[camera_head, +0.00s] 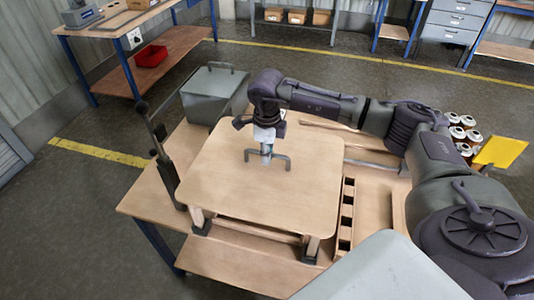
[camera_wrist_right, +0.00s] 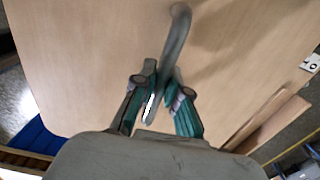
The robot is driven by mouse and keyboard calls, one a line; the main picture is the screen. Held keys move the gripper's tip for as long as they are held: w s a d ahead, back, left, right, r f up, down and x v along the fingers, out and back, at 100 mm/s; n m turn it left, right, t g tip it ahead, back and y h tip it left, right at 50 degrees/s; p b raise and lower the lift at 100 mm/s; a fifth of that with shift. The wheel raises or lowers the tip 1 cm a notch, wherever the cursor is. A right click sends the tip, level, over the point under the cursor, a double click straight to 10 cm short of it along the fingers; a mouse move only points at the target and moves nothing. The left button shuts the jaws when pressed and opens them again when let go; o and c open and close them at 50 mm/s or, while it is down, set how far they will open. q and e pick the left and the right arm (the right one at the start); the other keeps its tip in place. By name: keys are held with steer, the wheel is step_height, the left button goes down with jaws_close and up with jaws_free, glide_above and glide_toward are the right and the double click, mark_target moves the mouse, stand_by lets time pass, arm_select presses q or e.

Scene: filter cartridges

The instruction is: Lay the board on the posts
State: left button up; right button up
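The board (camera_head: 240,185) is a pale wooden panel with rounded corners and a grey bar handle (camera_head: 284,163) on top. It lies about level over short wooden posts with black feet; a front left post (camera_head: 198,217) and a front right post (camera_head: 313,245) show under its near edge. I cannot tell whether it touches them. The far posts are hidden. My right gripper (camera_head: 266,152) is at the handle from above. In the right wrist view, its fingers (camera_wrist_right: 162,85) are on both sides of the handle (camera_wrist_right: 178,40) and look closed on it. My left gripper is not in view.
A black upright lever fixture (camera_head: 165,165) stands close to the board's left edge. A grey lidded bin (camera_head: 213,95) is behind it. A slotted wooden rack (camera_head: 346,212) lies right of the board. Several cartridges (camera_head: 458,133) and a yellow panel (camera_head: 498,152) are farther right.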

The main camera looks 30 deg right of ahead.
steer(key=o, duration=0.5)
steer(key=shift+r, duration=0.1)
steer(key=shift+o, duration=0.2)
step_height(320, 180, up, 12)
stand_by(0.6)
